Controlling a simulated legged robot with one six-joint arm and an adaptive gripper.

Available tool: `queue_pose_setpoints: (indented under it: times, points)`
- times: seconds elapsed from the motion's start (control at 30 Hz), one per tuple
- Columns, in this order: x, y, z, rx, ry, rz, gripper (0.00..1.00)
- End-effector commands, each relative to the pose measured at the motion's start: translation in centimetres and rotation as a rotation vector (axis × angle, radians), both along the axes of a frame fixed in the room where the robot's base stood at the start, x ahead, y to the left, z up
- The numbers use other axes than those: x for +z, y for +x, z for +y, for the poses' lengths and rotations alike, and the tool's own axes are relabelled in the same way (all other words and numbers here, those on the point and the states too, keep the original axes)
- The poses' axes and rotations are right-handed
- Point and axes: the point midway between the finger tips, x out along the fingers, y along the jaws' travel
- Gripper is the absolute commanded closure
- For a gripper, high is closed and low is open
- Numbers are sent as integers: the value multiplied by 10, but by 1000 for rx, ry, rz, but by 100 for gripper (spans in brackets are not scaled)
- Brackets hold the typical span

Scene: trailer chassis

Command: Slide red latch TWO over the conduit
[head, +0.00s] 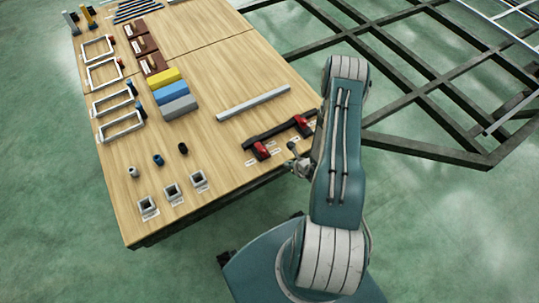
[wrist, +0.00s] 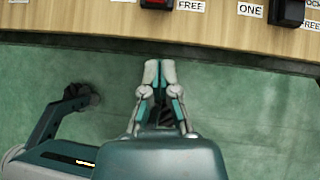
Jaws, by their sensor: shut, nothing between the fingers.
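Two red latches, one on the left (head: 262,150) and one on the right (head: 303,124), sit at a dark bar (head: 275,133) near the table's front right corner. In the wrist view, parts of a left latch (wrist: 157,4) and a right latch (wrist: 288,12) show at the top edge. A label by the right one reads ONE; no TWO label is legible. I cannot tell whether the dark bar is the conduit. My gripper (head: 293,148) is by the table edge near the latches. Its fingers (wrist: 158,68) are shut and empty, apart from both latches.
A light grey bar (head: 254,103) lies farther back on the wooden table (head: 215,138). Coloured blocks, white frames and small square sockets stand to the left. A dark metal chassis frame (head: 430,153) is at the right. Green floor shows below my fingers.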

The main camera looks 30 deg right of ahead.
Motion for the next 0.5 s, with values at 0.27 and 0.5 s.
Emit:
queue_pose_setpoints:
  times: [0.27,0.5]
  points:
    - [-24,22,7,5,-1,0,100]
    - [-57,53,12,6,0,0,100]
